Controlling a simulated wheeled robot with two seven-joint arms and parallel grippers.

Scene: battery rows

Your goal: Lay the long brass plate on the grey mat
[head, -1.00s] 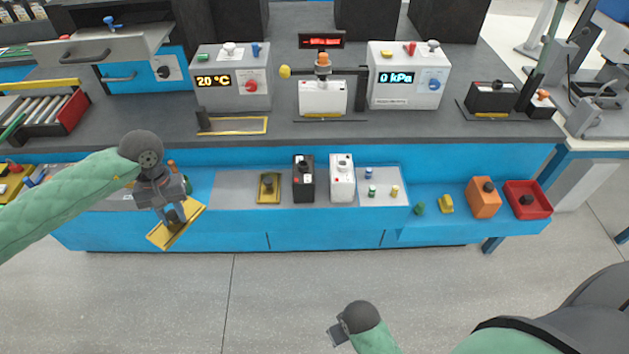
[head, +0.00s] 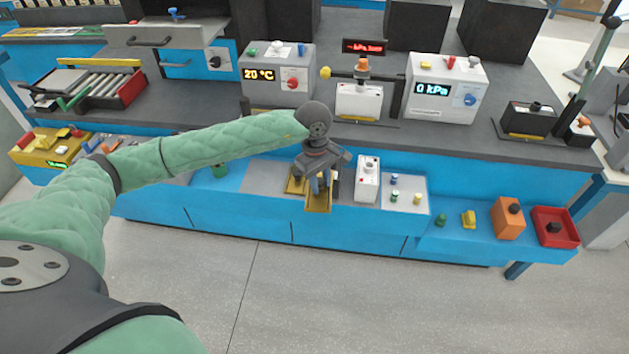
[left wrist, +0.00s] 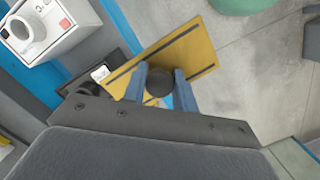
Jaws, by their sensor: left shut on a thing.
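The long brass plate (head: 318,205) hangs from my left gripper (head: 319,186), in front of the lower blue shelf. In the left wrist view the plate (left wrist: 195,50) is yellow with dark slots, and the blue fingers (left wrist: 160,85) are shut on its dark round knob. A grey mat (head: 262,178) lies on the shelf, just left of the gripper and partly hidden by my arm. A smaller brass piece (head: 294,186) with a knob sits on it, close to the held plate. The held plate appears clear of the mat. My right gripper is out of view.
A white battery-like box (head: 367,180) stands right of the gripper; a black one is mostly hidden behind it. Further right are a pale mat (head: 408,205) with small pegs, an orange block (head: 507,217) and a red tray (head: 541,238). The counter (head: 210,110) rises behind.

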